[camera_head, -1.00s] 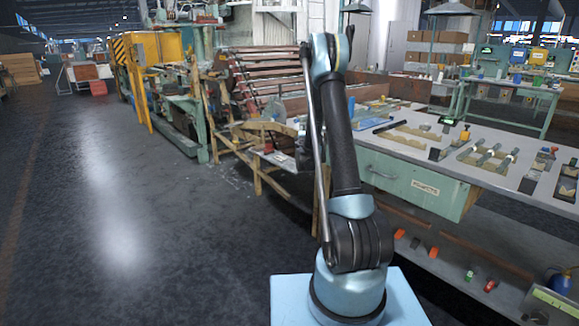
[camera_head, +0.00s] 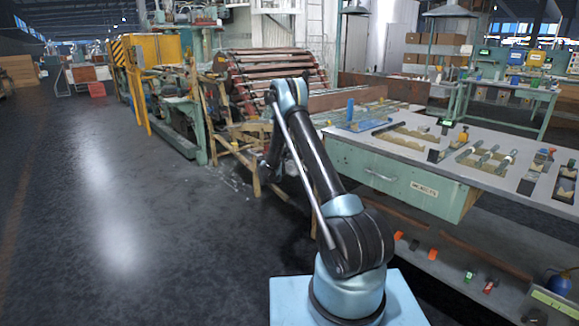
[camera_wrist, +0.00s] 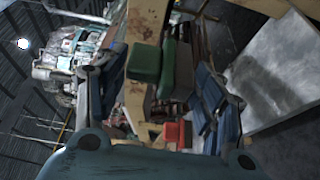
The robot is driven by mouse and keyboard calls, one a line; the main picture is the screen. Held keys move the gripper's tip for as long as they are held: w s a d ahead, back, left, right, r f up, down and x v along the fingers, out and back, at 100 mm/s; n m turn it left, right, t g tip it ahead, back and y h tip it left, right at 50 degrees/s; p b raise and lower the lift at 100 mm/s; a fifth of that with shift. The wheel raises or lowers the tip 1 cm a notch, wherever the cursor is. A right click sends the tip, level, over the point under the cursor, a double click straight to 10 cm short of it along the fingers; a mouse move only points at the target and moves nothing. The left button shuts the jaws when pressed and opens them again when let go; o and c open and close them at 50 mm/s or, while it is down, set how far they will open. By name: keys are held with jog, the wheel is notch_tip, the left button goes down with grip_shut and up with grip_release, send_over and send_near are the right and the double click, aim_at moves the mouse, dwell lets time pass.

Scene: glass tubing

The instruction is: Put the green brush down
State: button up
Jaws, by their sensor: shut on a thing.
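In the wrist view the green brush (camera_wrist: 145,63) is a green block between the fingers of my gripper (camera_wrist: 150,82). The two blue-grey fingers stand apart on either side of it, and my gripper is shut on it. The picture is tilted and dark, so the brush's bristles and the contact with the fingers are hard to make out. In the head view my arm leans left, and the gripper and brush are not clearly visible. No surface clearly touches the brush.
A grey workbench (camera_head: 478,177) with a green drawer (camera_head: 400,183) stands to the right, with tools and wooden holders on top. Several small red and green items lie on its lower shelf (camera_head: 440,258). A slatted roller machine (camera_head: 280,72) stands behind. The floor at left (camera_head: 120,220) is clear.

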jog(key=shift+f, duration=3.45)
jog(key=shift+f, duration=0.55)
jog(key=o, duration=0.9)
